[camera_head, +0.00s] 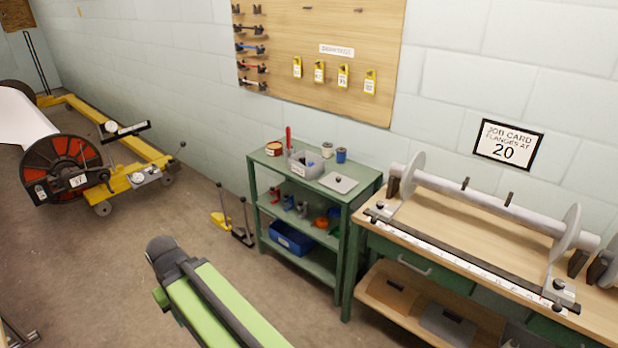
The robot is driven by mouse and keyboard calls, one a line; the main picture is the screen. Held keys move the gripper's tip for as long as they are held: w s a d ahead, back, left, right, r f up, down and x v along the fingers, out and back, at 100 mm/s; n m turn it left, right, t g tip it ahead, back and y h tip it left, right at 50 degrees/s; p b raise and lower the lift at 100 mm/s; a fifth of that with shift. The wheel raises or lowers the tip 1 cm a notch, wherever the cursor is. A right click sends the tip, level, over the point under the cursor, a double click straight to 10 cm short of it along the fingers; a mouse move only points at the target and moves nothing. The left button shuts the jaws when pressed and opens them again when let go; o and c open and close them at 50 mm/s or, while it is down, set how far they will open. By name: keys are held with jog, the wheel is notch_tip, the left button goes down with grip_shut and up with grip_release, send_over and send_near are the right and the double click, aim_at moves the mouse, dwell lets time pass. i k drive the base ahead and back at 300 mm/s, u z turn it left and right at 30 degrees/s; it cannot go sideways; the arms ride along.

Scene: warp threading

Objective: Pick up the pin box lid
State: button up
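The pin box lid looks to be the flat grey plate (338,183) with a small dark knob, lying on the top shelf of the green cart (278,174), near its front right. The open grey pin box (306,171), with a white label, stands just left of it with small things inside. The lid lies beside the box, apart from the box's opening. My green arm reaches up from the bottom edge, left of and in front of the cart, ending in a dark rounded joint. No gripper fingers show.
A red tin (273,149), a white-topped spool (327,150) and a blue spool (341,155) stand behind the box and lid. A wooden bench (450,215) with a flanged roller adjoins the cart's right. A yellow stand (221,220) is on the floor to its left.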

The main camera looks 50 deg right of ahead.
aim_at(336, 182)
jog(key=u, duration=0.05)
jog(key=i, duration=1.8)
jog(key=z, duration=0.95)
jog(key=i, duration=1.05)
jog(key=z, duration=0.8)
